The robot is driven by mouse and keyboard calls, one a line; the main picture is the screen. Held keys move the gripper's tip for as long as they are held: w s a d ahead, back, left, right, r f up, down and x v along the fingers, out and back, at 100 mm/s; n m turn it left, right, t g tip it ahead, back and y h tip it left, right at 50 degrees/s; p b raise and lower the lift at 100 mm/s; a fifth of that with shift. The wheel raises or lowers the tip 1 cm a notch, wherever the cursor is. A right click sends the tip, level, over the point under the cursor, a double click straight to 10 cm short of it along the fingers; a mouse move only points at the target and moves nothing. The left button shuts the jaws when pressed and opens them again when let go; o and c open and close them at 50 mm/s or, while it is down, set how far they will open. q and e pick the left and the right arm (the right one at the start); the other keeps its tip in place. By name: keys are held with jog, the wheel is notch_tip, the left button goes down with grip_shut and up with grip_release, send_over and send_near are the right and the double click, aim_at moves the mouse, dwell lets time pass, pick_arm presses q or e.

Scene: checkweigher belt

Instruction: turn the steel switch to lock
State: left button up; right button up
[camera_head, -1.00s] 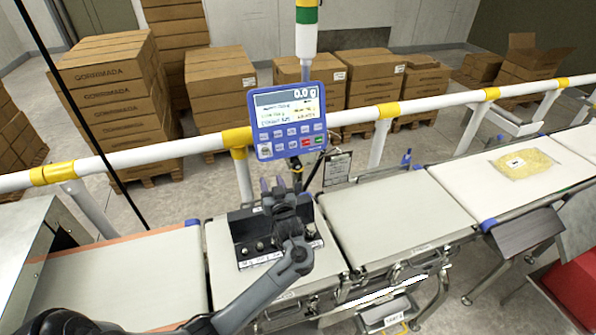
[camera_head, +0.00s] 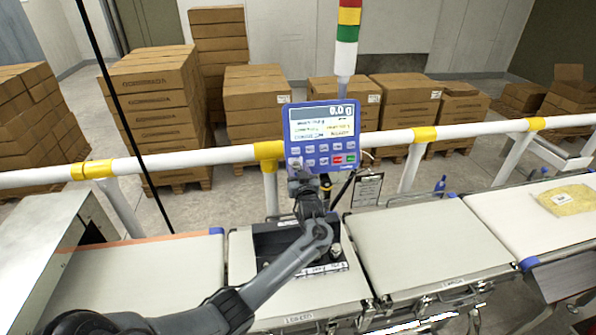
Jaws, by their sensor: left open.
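A blue weighing display (camera_head: 322,136) stands on a post behind the belt, with rows of keys and a readout of 0.0 g. A small, pale, round part that may be the steel switch (camera_head: 294,163) shows at its lower left corner; its setting is too small to tell. My left gripper (camera_head: 299,176) is open, just below and in front of that corner. Whether it touches the display cannot be told. Below it a black control box (camera_head: 275,243) on the belt frame carries small knobs (camera_head: 336,250), partly hidden by my left arm. My right gripper is not in view.
A white rail (camera_head: 215,157) with yellow joints runs behind the belts. The middle belt (camera_head: 430,240) is bare, and a bag of yellow goods (camera_head: 566,199) lies on the right belt. A signal tower (camera_head: 347,35) rises behind the display. Stacked cartons (camera_head: 155,95) stand farther back.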

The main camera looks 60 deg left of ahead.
pick_arm(q)
jog(key=shift+w+a, duration=0.15)
jog(key=shift+a, duration=0.2)
jog(key=c, duration=0.8)
jog(key=shift+o, duration=0.2)
jog(key=n+g+b, duration=0.1)
jog(key=n+b, duration=0.3)
jog(key=n, duration=0.2)
jog(key=n+g+h+b, duration=0.1)
jog(key=n+g+b, duration=0.1)
jog(key=n+b, duration=0.3)
jog(key=n+g+b, duration=0.2)
jog(key=n+b, duration=0.2)
jog(key=n, duration=0.4)
jog(key=shift+w+n, duration=0.15)
jog(key=shift+n, duration=0.15)
jog(key=shift+r+n+h+b, duration=0.1)
jog(key=shift+n+h+b, duration=0.2)
jog(key=shift+g, duration=0.3)
jog(key=o, duration=0.8)
jog(key=shift+c, duration=0.2)
